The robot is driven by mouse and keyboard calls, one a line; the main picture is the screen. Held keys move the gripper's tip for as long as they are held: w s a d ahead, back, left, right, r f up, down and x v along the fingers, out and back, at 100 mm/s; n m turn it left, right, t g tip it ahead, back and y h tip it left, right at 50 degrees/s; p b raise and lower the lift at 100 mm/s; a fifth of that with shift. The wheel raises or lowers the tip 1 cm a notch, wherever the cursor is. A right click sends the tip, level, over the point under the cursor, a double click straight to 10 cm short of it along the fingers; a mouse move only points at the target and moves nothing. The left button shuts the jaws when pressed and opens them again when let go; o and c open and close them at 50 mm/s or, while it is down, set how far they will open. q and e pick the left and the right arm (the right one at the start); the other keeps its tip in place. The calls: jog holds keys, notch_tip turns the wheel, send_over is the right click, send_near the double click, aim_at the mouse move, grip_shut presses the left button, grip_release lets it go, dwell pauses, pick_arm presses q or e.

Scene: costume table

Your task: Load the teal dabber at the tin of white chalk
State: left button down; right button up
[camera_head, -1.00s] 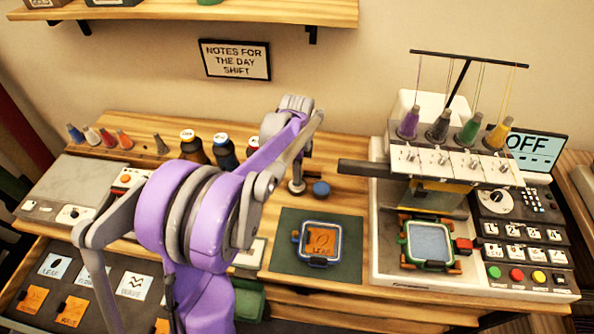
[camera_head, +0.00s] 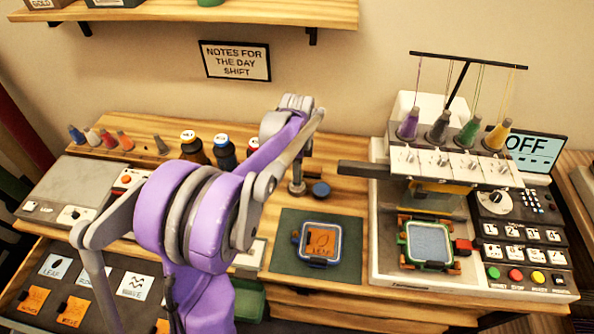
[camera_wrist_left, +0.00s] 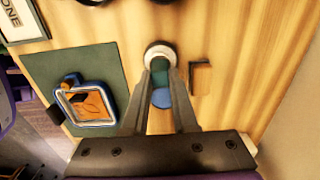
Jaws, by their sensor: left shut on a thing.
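My left gripper (camera_wrist_left: 162,72) is shut on the teal dabber (camera_wrist_left: 160,68), whose body shows between the two grey fingers in the left wrist view. The dabber's far end meets a round, pale-rimmed tin (camera_wrist_left: 150,48), which looks like the white chalk tin. I cannot tell how deep the dabber's tip sits in it. In the head view the gripper (camera_head: 298,178) is small and partly hidden behind my purple arm, just above the tin (camera_head: 297,188). My right gripper is in neither view.
A blue disc (camera_head: 321,189) lies close beside the tin. A green mat (camera_head: 274,262) with a blue hoop (camera_head: 297,246) around orange leather is in front. The embroidery machine (camera_head: 385,270) stands at the right. Dark bottles (camera_head: 224,155) and thread cones (camera_head: 109,139) stand at the back left.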

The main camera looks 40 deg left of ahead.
pick_arm(q)
jog(key=shift+r+p, duration=1.5)
jog(key=shift+r, duration=1.65)
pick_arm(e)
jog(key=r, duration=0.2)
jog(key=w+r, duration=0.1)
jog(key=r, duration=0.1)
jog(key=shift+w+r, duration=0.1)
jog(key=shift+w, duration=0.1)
